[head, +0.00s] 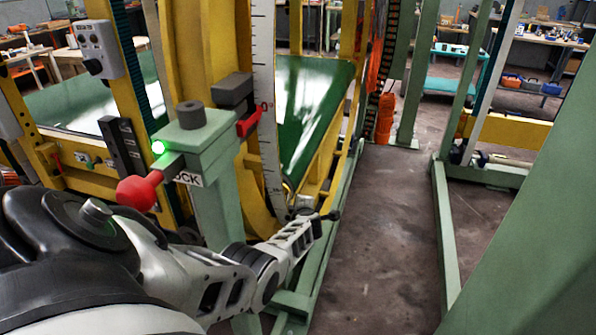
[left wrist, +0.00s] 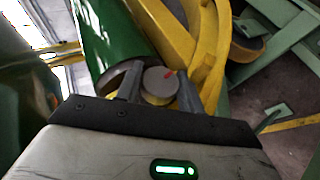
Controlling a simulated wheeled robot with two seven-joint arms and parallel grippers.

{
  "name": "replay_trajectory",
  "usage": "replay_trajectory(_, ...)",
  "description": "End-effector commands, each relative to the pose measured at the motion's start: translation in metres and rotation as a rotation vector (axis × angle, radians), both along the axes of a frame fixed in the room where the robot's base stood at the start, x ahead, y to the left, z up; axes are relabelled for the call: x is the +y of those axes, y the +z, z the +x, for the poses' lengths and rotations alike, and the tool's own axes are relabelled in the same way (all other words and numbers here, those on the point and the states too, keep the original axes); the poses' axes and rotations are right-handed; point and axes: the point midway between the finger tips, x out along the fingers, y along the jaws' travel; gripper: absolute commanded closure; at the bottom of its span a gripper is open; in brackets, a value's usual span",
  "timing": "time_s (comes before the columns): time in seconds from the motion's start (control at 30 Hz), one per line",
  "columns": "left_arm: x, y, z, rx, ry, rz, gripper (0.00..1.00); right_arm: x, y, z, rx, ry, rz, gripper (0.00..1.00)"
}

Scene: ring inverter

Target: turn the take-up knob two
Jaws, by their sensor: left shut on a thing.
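The take-up knob (left wrist: 160,82) is a round grey knob with a red mark on its face, seen in the left wrist view beside the yellow frame. My left gripper (left wrist: 160,92) has one finger on each side of the knob and is shut on it. In the head view my left arm reaches in from the left, and its gripper (head: 318,217) is low beside the yellow ring frame. The knob cannot be made out clearly there. My right gripper is not in view.
A green post with a red ball-ended lever (head: 137,193) and a lit green lamp (head: 158,147) stands close to my left arm. A white scale (head: 263,100) with a red pointer rises behind it. The floor (head: 390,235) to the right is clear between green beams (head: 446,235).

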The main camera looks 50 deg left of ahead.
Motion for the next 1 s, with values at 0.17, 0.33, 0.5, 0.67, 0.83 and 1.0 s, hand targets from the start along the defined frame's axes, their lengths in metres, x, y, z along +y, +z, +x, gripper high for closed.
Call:
replay_trajectory(0.17, -0.002, -0.002, 0.000, 0.014, -0.004, -0.009, 0.85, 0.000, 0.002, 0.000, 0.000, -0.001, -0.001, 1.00)
replay_trajectory(0.33, -0.002, -0.002, 0.000, 0.014, -0.003, -0.009, 0.85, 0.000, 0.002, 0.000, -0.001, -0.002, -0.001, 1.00)
replay_trajectory(0.5, -0.002, -0.002, 0.000, 0.013, -0.002, -0.009, 0.57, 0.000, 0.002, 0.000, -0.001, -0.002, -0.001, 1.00)
replay_trajectory(0.67, -0.001, -0.002, 0.000, 0.013, -0.002, -0.008, 0.40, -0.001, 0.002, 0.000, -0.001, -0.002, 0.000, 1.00)
replay_trajectory(0.83, -0.001, -0.001, 0.000, 0.012, -0.001, -0.007, 0.40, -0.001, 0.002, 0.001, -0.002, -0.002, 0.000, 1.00)
replay_trajectory(1.0, -0.010, 0.009, -0.001, 0.012, -0.004, -0.008, 0.40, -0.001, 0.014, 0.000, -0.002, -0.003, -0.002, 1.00)
